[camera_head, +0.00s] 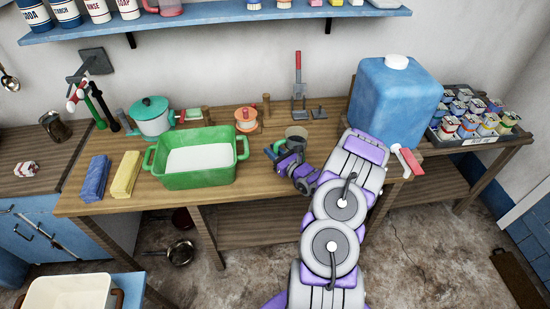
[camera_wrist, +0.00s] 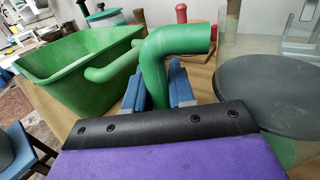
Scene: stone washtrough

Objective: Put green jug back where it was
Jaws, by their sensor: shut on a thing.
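The green jug (camera_head: 297,133) is at the middle of the wooden table, partly hidden behind my wrist. I cannot tell whether the jug's base touches the table.
A green basin (camera_head: 196,183) with a white inside stands close left of my gripper. A blue canister (camera_head: 393,100) stands at right, with a tray of small tins (camera_head: 480,143) beyond. An orange-topped pot (camera_head: 246,120) and a red-handled clamp (camera_head: 299,85) stand behind.

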